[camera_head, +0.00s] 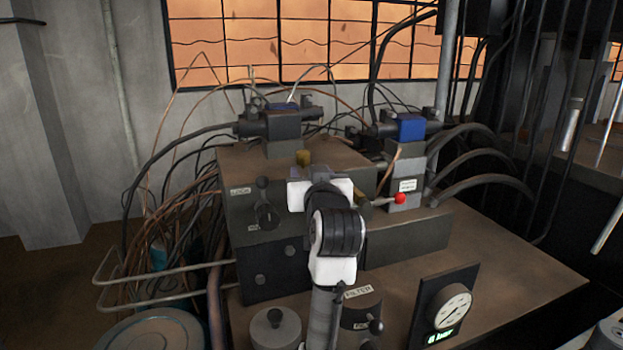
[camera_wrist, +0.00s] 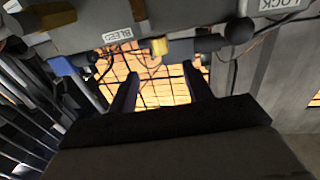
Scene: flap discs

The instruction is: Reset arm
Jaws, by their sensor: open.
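My gripper (camera_wrist: 160,82) shows in the wrist view with two dark fingers apart and nothing between them. In the head view my white and black arm reaches up from the bottom middle to the front of a dark machine block (camera_head: 275,220); the fingertips are mostly hidden behind my wrist. I cannot tell any contact.
A lever with a red knob (camera_head: 400,198) sticks out right of my wrist. A black-knobbed lever (camera_head: 262,183) is to the left. A gauge (camera_head: 450,305) stands at front right. Cables and hoses crowd both sides. The brown bench top (camera_head: 500,255) is bare at right.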

